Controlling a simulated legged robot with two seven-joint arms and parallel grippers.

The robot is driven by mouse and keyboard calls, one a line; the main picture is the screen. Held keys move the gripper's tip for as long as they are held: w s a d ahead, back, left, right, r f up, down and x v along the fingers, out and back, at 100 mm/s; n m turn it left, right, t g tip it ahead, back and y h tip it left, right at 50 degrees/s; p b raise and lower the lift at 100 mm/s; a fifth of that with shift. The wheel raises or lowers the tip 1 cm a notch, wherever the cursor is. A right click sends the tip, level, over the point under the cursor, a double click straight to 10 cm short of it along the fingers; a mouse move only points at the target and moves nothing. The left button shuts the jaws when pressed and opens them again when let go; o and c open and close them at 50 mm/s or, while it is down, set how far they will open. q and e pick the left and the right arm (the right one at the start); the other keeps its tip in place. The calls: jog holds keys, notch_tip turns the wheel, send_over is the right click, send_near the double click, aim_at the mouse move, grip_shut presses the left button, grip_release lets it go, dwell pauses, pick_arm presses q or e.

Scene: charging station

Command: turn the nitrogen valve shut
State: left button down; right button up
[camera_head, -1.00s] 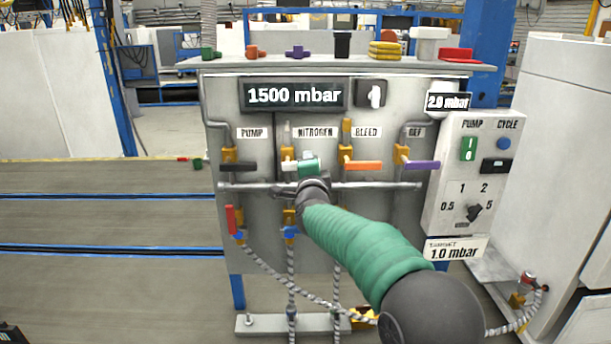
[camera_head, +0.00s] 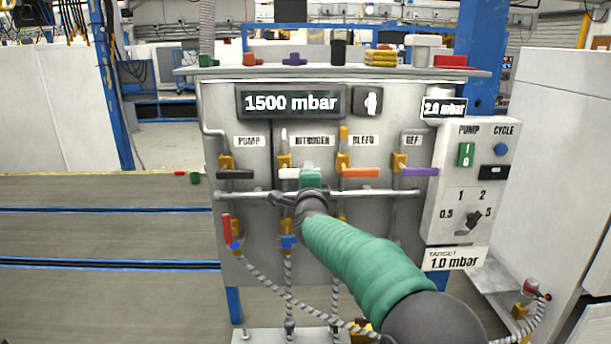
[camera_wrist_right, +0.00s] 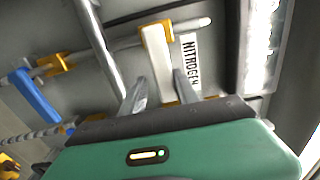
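The nitrogen valve has a white lever (camera_head: 288,173) below the NITROGEN label (camera_head: 311,141) on the grey panel. The lever lies level in the head view, with its right part hidden by my right gripper (camera_head: 311,178). In the right wrist view the white lever (camera_wrist_right: 157,58) reaches between the two grey fingers of the right gripper (camera_wrist_right: 160,92). The fingers are apart, one on each side of the lever, with gaps visible; contact cannot be made out. My left gripper is not in view.
Beside it are the black pump lever (camera_head: 235,174), orange bleed lever (camera_head: 360,172) and purple lever (camera_head: 420,172). A horizontal pipe (camera_head: 375,193) runs just below. The display (camera_head: 290,102) reads 1500 mbar. A control box (camera_head: 470,180) stands at right.

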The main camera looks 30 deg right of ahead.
jog(key=shift+o, duration=0.7)
jog(key=shift+s+d+r, duration=0.1)
jog(key=shift+s+r, duration=0.05)
jog(key=shift+s+a, duration=0.2)
jog(key=shift+a, duration=0.05)
jog(key=b+v, duration=0.1)
jog(key=v, duration=1.5)
jog(key=shift+f, duration=0.25)
jog(key=shift+s+d, duration=0.1)
jog(key=shift+d, duration=0.05)
